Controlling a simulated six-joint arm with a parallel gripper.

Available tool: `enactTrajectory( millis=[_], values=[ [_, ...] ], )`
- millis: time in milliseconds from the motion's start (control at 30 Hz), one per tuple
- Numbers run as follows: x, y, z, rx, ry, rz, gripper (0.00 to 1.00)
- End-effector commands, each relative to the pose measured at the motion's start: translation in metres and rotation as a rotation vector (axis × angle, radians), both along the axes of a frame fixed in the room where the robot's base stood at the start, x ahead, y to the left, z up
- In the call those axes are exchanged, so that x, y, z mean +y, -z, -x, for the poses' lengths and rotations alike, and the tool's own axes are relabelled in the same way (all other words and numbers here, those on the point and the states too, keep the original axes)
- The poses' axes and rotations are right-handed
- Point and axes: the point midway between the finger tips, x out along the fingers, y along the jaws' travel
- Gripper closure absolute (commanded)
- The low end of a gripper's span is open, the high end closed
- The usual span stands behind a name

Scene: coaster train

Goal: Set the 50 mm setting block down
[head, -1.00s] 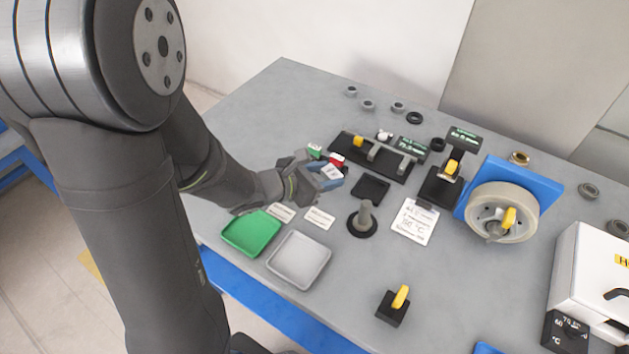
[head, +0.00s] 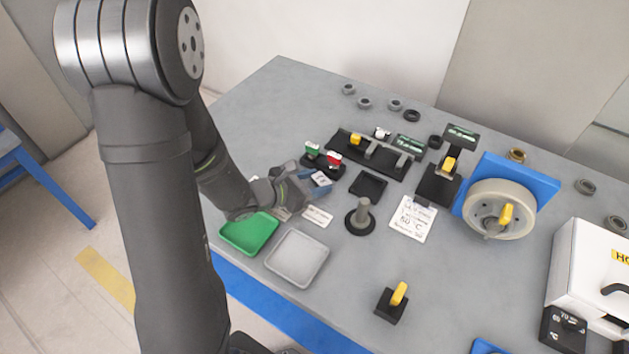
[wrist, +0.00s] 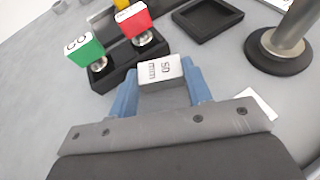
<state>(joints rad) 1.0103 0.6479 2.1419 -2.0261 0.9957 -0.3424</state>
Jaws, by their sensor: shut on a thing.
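The 50 mm setting block (wrist: 162,73) is a pale grey block marked "50 mm". It sits between the blue fingers of my gripper (wrist: 160,85), which is shut on it. In the head view the block (head: 321,178) shows at the tip of my gripper (head: 316,183). The block is in front of a black holder (wrist: 128,62) that carries a green-topped piece (wrist: 84,49) and a red-topped piece (wrist: 133,20). Whether the block touches the holder or the table cannot be told.
A square black tray (head: 368,185) and a grey post on a round black base (head: 361,218) stand to the right. A green tray (head: 249,234) and a grey tray (head: 297,258) lie nearer the front. A long black fixture (head: 372,152) is behind.

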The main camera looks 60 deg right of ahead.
Motion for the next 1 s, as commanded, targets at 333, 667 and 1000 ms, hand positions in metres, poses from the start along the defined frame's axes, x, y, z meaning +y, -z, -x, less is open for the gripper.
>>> enactTrajectory(
  millis=[333,667,1000],
  values=[
    [0.0,0.003,0.0,0.001,0.0,0.0,0.33],
    [0.002,-0.002,-0.001,0.0,-0.001,0.001,0.33],
    [0.05,-0.023,-0.022,0.0,-0.006,0.001,0.33]
  ],
)
